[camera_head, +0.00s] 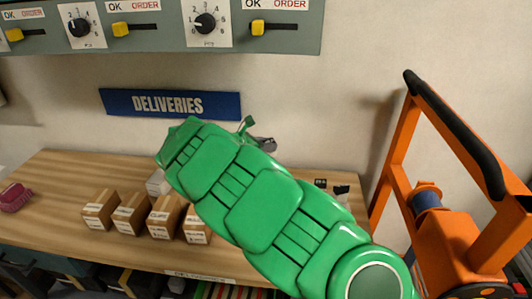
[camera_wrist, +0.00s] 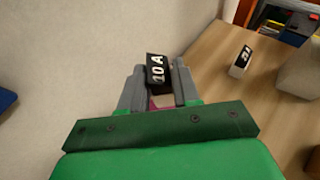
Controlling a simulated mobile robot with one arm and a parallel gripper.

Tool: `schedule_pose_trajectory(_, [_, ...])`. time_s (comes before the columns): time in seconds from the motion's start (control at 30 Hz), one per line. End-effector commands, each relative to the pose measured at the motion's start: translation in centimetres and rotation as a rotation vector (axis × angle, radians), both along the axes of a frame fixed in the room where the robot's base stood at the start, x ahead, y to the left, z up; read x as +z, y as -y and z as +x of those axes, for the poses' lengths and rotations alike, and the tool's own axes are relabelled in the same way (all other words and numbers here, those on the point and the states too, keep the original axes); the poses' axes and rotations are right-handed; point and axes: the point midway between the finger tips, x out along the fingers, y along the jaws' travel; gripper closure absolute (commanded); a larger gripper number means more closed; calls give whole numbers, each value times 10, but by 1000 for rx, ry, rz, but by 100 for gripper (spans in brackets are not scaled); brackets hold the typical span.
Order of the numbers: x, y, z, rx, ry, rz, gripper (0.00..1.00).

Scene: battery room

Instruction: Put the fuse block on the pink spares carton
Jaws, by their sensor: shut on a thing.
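My gripper (camera_wrist: 159,72) is shut on a black block marked "10 A" (camera_wrist: 156,69), the fuse block, in the wrist view. The block sits between the two grey fingers. A small pink patch (camera_wrist: 160,101) shows below it between the fingers; I cannot tell what it belongs to. In the head view my green arm covers most of the gripper; only a grey bit (camera_head: 265,144) shows beside it, in front of the wall. No carton in view is clearly the pink spares carton. A dark pink object (camera_head: 14,197) lies at the table's far left.
Several brown cartons (camera_head: 132,213) and a pale box (camera_head: 158,183) stand on the wooden table (camera_head: 50,180). Small black-topped blocks (camera_head: 341,190) stand at its right; one shows in the wrist view (camera_wrist: 240,63). An orange frame (camera_head: 399,150) rises at right.

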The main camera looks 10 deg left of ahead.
Motion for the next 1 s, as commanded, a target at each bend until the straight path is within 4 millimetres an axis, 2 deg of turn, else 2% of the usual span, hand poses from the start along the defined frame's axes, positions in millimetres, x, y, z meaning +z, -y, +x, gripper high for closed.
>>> schedule_pose_trajectory(0.3, [-33,0,3,-1,0,0,100])
schedule_pose_trajectory(0.67, [-36,0,3,0,0,0,100])
schedule_pose_trajectory(0.7, [-37,-1,3,0,0,0,67])
schedule_pose_trajectory(0.87, [-36,-1,3,0,0,0,43])
schedule_pose_trajectory(1.0, [-36,-1,3,0,0,0,43])
